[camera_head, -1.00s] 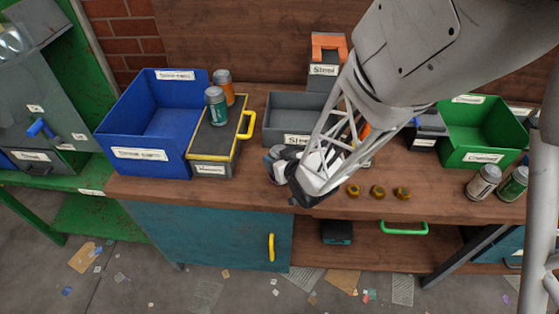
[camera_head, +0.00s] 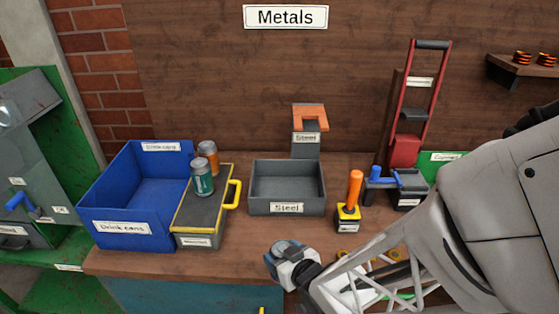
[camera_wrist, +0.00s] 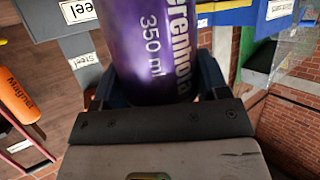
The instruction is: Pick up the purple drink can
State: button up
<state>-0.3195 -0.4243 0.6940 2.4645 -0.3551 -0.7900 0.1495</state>
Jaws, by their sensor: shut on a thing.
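The purple can (camera_wrist: 150,40) fills the upper middle of the wrist view, with white lettering that reads "350 ml". My gripper (camera_wrist: 157,84) is shut on it, one dark finger on each side. In the head view my gripper (camera_head: 287,262) is in front of the grey Steel bin, over the bench's front edge. There the can is mostly hidden by the gripper, and its purple side cannot be made out.
A blue Drink cans bin (camera_head: 110,205) stands at the left. Next to it, a teal can (camera_head: 202,180) and an orange can (camera_head: 208,155) stand on a yellow-edged box (camera_head: 200,215). The grey Steel bin (camera_head: 287,208) and an orange-handled magnet (camera_head: 355,187) stand mid-bench.

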jog(key=shift+s+d+r, duration=0.1)
jog(key=shift+s+d, duration=0.25)
jog(key=shift+s, duration=0.5)
jog(key=shift+s+d+r, duration=0.1)
jog(key=shift+s+d, duration=0.25)
jog(key=shift+s, duration=0.5)
